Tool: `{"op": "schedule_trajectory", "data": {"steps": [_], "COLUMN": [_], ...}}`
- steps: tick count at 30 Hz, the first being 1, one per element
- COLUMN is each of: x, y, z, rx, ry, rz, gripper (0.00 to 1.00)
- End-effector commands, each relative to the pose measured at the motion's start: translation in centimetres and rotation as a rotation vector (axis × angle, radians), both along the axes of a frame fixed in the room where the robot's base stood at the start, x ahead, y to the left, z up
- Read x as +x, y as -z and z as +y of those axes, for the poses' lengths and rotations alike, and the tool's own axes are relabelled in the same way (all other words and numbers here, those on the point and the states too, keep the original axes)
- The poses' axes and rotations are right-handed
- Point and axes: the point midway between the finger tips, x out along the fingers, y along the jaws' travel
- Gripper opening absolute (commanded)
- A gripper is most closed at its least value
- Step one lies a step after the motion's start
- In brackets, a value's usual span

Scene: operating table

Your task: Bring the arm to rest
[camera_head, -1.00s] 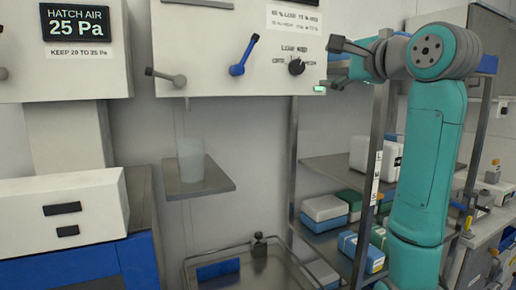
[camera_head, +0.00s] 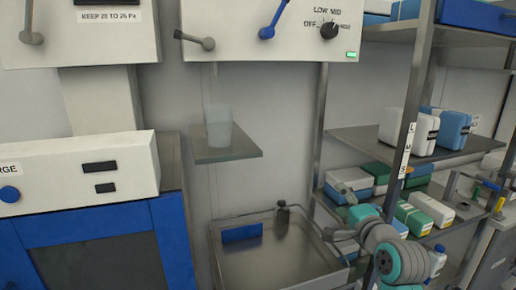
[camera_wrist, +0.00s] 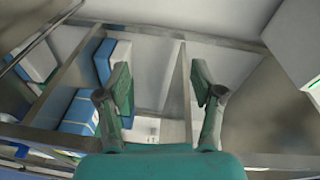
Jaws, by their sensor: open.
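My arm (camera_head: 395,260) is folded low at the bottom right of the head view, in front of the lower shelves. My gripper (camera_head: 338,213) is at its end, pointing left, beside the tray's right side in the picture. In the wrist view my gripper (camera_wrist: 160,78) has its two dark green fingers spread wide apart. Nothing is between them; shelf boards and a pale wall show beyond the gap. Whether the arm touches the rack cannot be told.
A metal rack (camera_head: 398,150) holds several boxes (camera_head: 430,212) close behind my arm. A tray (camera_head: 280,262) stands at bottom centre. A small shelf (camera_head: 228,156) bears a translucent cup (camera_head: 219,128). A white panel with levers (camera_head: 270,30) hangs above. A blue-framed cabinet (camera_head: 100,225) stands left.

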Motion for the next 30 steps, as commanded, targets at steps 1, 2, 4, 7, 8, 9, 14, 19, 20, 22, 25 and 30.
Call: {"op": "schedule_trajectory", "data": {"steps": [1, 2, 4, 7, 8, 9, 14, 19, 20, 22, 25, 30], "x": [-0.8, -1.3, -2.5, -4.5, -5.2, -6.0, -10.0, -14.7, -15.6, -17.7, -20.8, -26.3], "y": [2.4, 3.6, 6.2, 9.8, 10.9, 12.2, 17.2, 21.7, 22.4, 24.0, 26.0, 28.7], "z": [0.2, 0.2, 0.3, 0.5, 0.6, 0.7, 1.1, 1.4, 1.5, 1.6, 1.9, 2.2], "rx": [-0.021, -0.037, -0.073, -0.128, -0.144, -0.167, -0.263, -0.369, -0.389, -0.434, -0.503, -0.621], "ry": [0.006, 0.011, 0.022, 0.035, 0.040, 0.044, 0.061, 0.073, 0.075, 0.078, 0.080, 0.078], "rz": [0.010, 0.009, 0.014, 0.017, 0.020, 0.022, 0.031, 0.043, 0.044, 0.050, 0.058, 0.070], "gripper": [0.67, 0.67, 0.67, 0.67, 0.67, 0.67, 0.67, 0.67, 0.67, 0.67, 0.67, 0.67]}}
